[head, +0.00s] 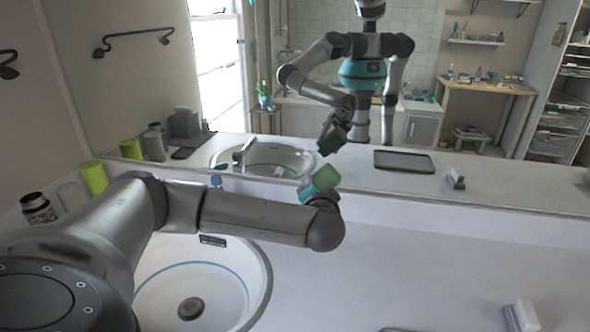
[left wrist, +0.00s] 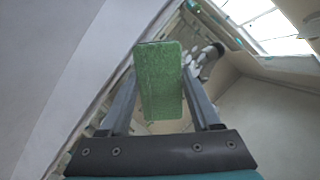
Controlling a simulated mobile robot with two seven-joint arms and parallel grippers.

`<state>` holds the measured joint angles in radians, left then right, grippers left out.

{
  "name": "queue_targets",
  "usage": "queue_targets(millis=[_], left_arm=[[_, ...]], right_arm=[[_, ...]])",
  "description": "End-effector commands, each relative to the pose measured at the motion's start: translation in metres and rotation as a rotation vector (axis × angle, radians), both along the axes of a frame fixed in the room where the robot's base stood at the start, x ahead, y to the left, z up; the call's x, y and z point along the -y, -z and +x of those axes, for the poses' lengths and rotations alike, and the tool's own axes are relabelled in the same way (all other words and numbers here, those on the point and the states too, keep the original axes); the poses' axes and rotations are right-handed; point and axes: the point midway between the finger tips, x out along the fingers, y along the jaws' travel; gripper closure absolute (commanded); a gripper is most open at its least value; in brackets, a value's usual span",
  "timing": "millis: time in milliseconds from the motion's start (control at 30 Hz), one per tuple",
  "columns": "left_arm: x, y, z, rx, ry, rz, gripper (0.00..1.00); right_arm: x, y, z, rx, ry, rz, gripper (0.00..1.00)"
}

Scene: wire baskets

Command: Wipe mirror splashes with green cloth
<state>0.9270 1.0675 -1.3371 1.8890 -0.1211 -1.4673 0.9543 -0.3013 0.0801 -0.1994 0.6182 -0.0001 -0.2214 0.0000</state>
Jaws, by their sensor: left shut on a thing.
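The green cloth (left wrist: 160,85) is a flat block between the two fingers of my left gripper (left wrist: 160,72) in the left wrist view. In the head view the cloth (head: 327,177) is at the tip of my left gripper (head: 320,183), beside the mirror's lower edge. I cannot tell whether it touches the glass. The mirror (head: 345,120) spans the back wall and reflects my body and the cloth. White blotches (left wrist: 194,62) show just right of the cloth in the left wrist view; they look like splashes. My right gripper is not in view.
The round sink (head: 262,290) lies under my left arm. A dark jar (head: 38,208), a clear glass and a green cup (head: 93,178) stand at the left. A small white-and-grey object (head: 522,315) lies at the lower right. The middle right of the counter (head: 430,265) is clear.

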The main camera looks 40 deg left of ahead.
Motion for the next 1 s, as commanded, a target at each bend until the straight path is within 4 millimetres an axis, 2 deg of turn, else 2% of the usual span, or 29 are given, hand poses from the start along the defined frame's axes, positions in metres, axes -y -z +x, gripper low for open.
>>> queue_targets(millis=[33,100,300,433,900,1000], left_arm=[[-0.017,-0.003,-0.002,0.026,0.014,0.029,0.81],[-0.034,-0.009,-0.001,0.069,0.042,0.059,0.81],[-0.061,-0.022,-0.001,0.151,0.094,0.11,0.81],[-0.066,-0.025,-0.001,0.171,0.105,0.119,0.81],[-0.066,-0.023,-0.002,0.172,0.106,0.119,0.81],[-0.07,-0.024,0.007,0.175,0.104,0.122,0.81]], right_arm=[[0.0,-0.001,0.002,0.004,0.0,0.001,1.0],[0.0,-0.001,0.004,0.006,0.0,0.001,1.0],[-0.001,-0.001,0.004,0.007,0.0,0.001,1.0],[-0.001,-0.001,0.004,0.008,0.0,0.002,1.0],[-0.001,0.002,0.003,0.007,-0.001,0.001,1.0],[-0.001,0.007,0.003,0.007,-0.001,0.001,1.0]])
